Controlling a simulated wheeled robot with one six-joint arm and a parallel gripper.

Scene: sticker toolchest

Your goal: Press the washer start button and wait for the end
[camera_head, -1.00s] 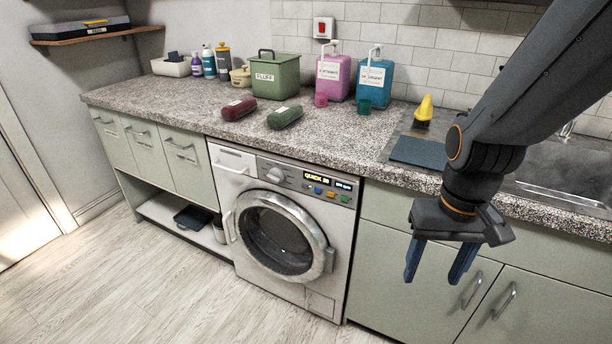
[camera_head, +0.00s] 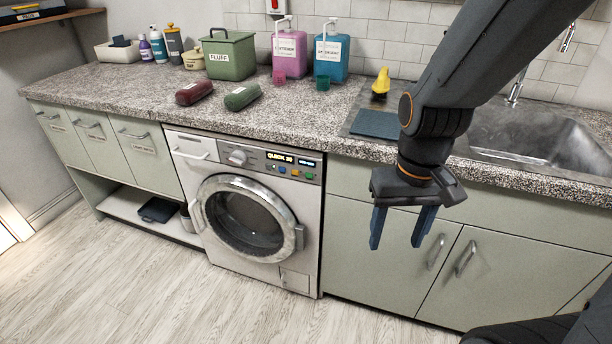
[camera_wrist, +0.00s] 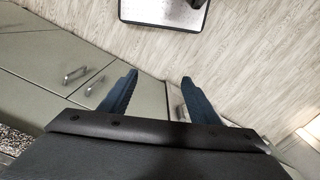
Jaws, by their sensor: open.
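The white washer (camera_head: 249,213) stands under the counter, its round door (camera_head: 249,219) shut. Its control panel (camera_head: 246,159) has a knob, a lit display reading "QUICK" with a number, and a row of small coloured buttons (camera_head: 294,173), among them blue, orange and green ones. Which one is start is too small to read. My gripper (camera_head: 397,246) is open and empty, fingers pointing down, in front of the cabinet doors to the right of the washer and apart from it. In the wrist view, both blue fingers (camera_wrist: 152,92) are spread with nothing between them; the washer is not recognisable there.
The speckled counter (camera_head: 130,95) holds a green FLUFF bin (camera_head: 229,57), red and green rolls, pink and blue dispensers (camera_head: 331,55) and a yellow-topped brush (camera_head: 381,84). A sink (camera_head: 540,133) is at right. Cabinet handles (camera_head: 466,258) stick out near my gripper. The floor before the washer is clear.

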